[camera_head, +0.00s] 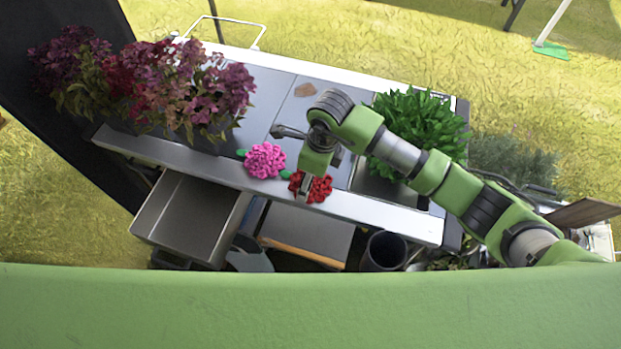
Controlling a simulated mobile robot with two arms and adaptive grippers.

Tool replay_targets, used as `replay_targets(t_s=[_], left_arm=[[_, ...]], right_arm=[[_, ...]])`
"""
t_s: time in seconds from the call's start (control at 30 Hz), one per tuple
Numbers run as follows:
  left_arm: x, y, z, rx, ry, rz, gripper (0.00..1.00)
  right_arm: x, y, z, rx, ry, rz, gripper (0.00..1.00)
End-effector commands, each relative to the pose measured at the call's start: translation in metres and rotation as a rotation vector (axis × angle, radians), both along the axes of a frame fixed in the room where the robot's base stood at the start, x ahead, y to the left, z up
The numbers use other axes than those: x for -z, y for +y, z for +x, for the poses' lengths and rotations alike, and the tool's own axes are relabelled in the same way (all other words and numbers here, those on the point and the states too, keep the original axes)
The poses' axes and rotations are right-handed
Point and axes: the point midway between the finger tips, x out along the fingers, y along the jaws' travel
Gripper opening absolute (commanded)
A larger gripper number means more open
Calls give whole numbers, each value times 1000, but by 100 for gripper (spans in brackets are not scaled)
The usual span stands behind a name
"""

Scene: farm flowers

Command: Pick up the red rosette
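The red rosette (320,190) lies at the front edge of the metal work table (370,208). A pink rosette (265,160) with green leaves lies just to its left. My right arm comes in from the right, and its gripper (306,186) points down at the red rosette. The gripper covers the left part of the rosette. I cannot tell whether the fingers are around it or only above it, nor whether they are open or shut. My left gripper is not in view.
Purple and red flowers (160,85) stand at the table's left end. A leafy green plant (420,125) stands on the right, close to my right forearm. An open metal drawer (190,215) juts out below the front edge. A dark pot (384,250) stands below the table.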

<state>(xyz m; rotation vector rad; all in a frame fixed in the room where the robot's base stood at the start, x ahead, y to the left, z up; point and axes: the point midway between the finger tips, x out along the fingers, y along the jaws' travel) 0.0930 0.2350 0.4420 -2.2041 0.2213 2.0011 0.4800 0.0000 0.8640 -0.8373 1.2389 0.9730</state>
Motion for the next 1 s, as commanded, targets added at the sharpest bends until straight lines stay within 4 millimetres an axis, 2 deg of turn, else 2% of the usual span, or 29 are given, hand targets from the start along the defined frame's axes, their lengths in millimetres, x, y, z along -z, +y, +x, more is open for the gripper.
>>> replay_targets(t_s=[0.07,0.2,0.57,0.73,0.87,1.0], left_arm=[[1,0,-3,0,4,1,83],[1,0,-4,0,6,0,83],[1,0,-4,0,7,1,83],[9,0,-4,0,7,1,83],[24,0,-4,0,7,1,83],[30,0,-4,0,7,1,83]], right_arm=[[0,0,0,0,0,0,61],[0,0,0,0,0,0,28],[-1,0,0,0,0,1,27],[-8,0,1,0,-3,1,27],[-27,1,3,-2,-9,2,27],[-57,2,-23,-6,-7,3,27]])
